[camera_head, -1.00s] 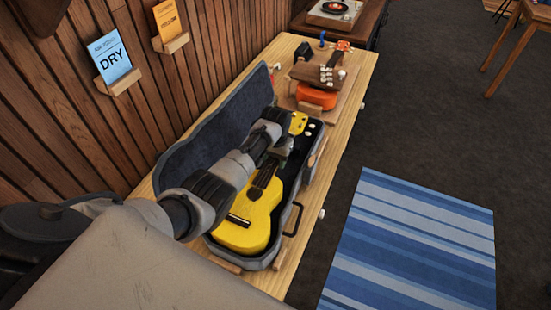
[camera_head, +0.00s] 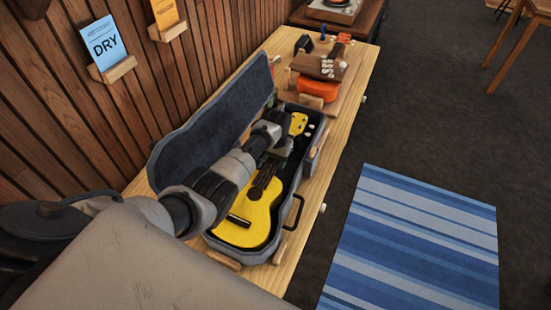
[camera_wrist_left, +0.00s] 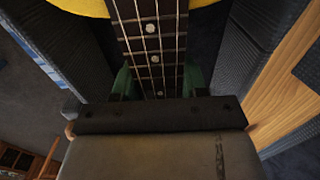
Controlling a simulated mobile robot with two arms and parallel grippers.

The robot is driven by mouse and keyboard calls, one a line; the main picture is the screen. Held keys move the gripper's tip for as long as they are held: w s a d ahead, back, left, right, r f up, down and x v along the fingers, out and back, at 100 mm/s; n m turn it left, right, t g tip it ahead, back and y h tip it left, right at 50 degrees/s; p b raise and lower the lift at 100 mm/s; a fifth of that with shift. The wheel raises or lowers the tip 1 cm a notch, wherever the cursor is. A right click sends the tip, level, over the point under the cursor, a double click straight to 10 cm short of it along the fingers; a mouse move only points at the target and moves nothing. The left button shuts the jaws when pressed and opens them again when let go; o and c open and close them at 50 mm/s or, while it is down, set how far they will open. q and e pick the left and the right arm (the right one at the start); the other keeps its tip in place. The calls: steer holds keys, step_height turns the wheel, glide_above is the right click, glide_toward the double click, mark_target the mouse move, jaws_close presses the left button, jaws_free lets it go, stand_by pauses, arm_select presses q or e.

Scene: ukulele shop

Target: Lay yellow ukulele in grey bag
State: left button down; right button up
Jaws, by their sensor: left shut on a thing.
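The yellow ukulele (camera_head: 248,215) lies in the open grey bag (camera_head: 213,128), its body at the near end and its yellow headstock at the far end. The bag's lid stands open toward the wall. My left gripper (camera_head: 277,157) reaches over the bag and is shut on the ukulele's neck. In the left wrist view the dark fretted neck (camera_wrist_left: 150,40) runs between my green fingertips (camera_wrist_left: 152,82), with the bag's dark lining on both sides. My arm hides part of the neck. My right gripper is not in view.
The bag rests on a light wooden bench (camera_head: 322,170). An orange ukulele (camera_head: 318,84) with a brown piece over it lies on a board farther back. A striped rug (camera_head: 415,235) covers the floor at right.

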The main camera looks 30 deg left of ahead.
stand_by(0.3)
arm_select(q)
steer(key=c, duration=0.5)
jaws_free()
steer(key=shift+f, duration=0.1)
steer(key=shift+r+p, duration=1.05)
steer(key=shift+p, duration=0.1)
steer(key=shift+r, duration=0.1)
steer(key=shift+r+p, duration=1.15)
steer(key=shift+p, duration=0.15)
